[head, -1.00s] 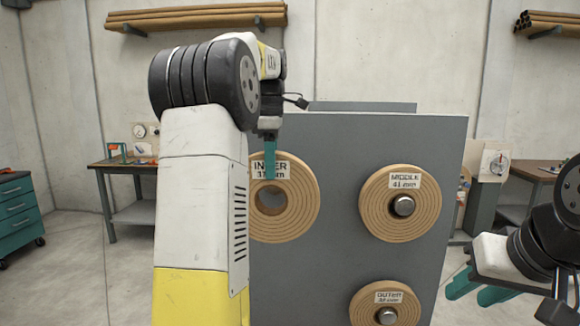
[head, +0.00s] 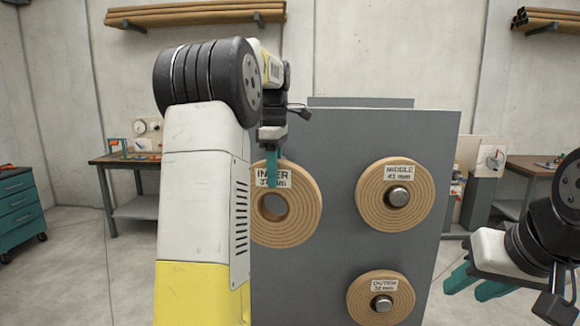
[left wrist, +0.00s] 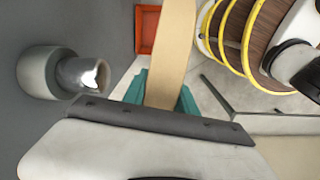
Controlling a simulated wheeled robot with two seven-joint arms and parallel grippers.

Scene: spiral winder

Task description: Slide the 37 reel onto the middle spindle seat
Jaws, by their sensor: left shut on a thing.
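The 37 reel (head: 297,220), a tan ring labelled "INNER 37 mm", is upright before the grey panel's left part in the head view. My left gripper (head: 272,165) is shut on its top rim. No spindle shows through its hole. In the left wrist view the reel (left wrist: 172,45) is edge-on between the teal fingers, apart from a bare metal spindle (left wrist: 80,75) with a grey collar at left. The reel labelled "MIDDLE 41 mm" (head: 375,215) sits on the middle spindle (head: 398,197). My right gripper (head: 476,284) is open and empty at right.
The grey panel (head: 340,270) stands upright ahead. The reel labelled "OUTER 32 mm" (head: 362,307) sits on a lower spindle (head: 382,303). In the left wrist view, yellow-edged discs (left wrist: 235,30) and an orange bin (left wrist: 146,30) lie beyond the reel.

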